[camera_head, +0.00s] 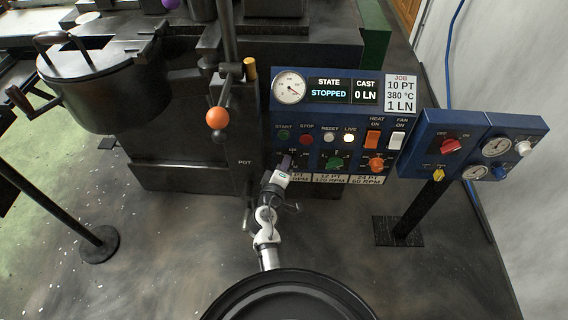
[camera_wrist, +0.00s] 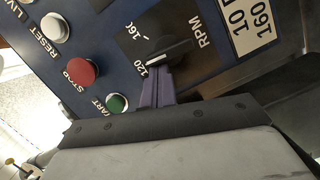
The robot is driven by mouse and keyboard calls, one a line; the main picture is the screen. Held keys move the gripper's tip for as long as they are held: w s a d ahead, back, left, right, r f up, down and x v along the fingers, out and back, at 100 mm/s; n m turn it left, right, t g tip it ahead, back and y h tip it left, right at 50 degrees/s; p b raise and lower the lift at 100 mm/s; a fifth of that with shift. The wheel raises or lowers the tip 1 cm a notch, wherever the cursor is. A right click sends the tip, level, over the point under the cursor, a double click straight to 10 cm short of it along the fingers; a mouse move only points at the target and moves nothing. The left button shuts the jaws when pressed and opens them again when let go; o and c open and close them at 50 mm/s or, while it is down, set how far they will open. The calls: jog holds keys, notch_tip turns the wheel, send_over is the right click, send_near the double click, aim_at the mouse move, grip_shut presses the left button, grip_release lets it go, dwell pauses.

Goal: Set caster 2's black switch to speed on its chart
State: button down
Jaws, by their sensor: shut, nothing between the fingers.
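The black switch (camera_wrist: 170,52) is a dark knob with a thin white line, on a dial marked 120, 160 and RPM in the wrist view. Its exact setting is hard to tell. My gripper (camera_wrist: 158,76) is shut, its purple fingers right against or just in front of the knob's lower side; I cannot tell if they touch. In the head view my gripper (camera_head: 284,164) covers the switch at the panel's lower left. The chart (camera_head: 332,178) below the knobs reads 12 PT 120 RPM and 24 PT 60 RPM; its left plate, 10 PT 160 (camera_wrist: 250,25), shows in the wrist view.
The job card (camera_head: 401,93) reads 10 PT, 380 °C, 1 LN. The display (camera_head: 329,90) reads STOPPED. Green start (camera_wrist: 117,103) and red stop (camera_wrist: 82,73) buttons sit near my fingers. Green (camera_head: 334,162) and orange (camera_head: 376,163) knobs are to the right. An orange-ball lever (camera_head: 217,118) stands left.

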jog(key=shift+d+r+m, duration=0.2)
jog(key=shift+d+m, duration=0.05)
jog(key=shift+m, duration=0.55)
jog(key=shift+d+r+m+g+y+p, duration=0.1)
jog(key=shift+d+m+g+y+p, duration=0.15)
jog(key=shift+m, duration=0.4)
jog(key=shift+d+r+m+g+y+p, duration=0.1)
jog(key=shift+m+g+y+p, duration=0.1)
jog(key=shift+m, duration=0.45)
jog(key=shift+d+m+y+p, duration=0.25)
jog(key=shift+d+m+p, duration=0.1)
jog(key=shift+m, duration=0.65)
jog(key=shift+d, duration=0.15)
dwell(1.5)
dwell(1.2)
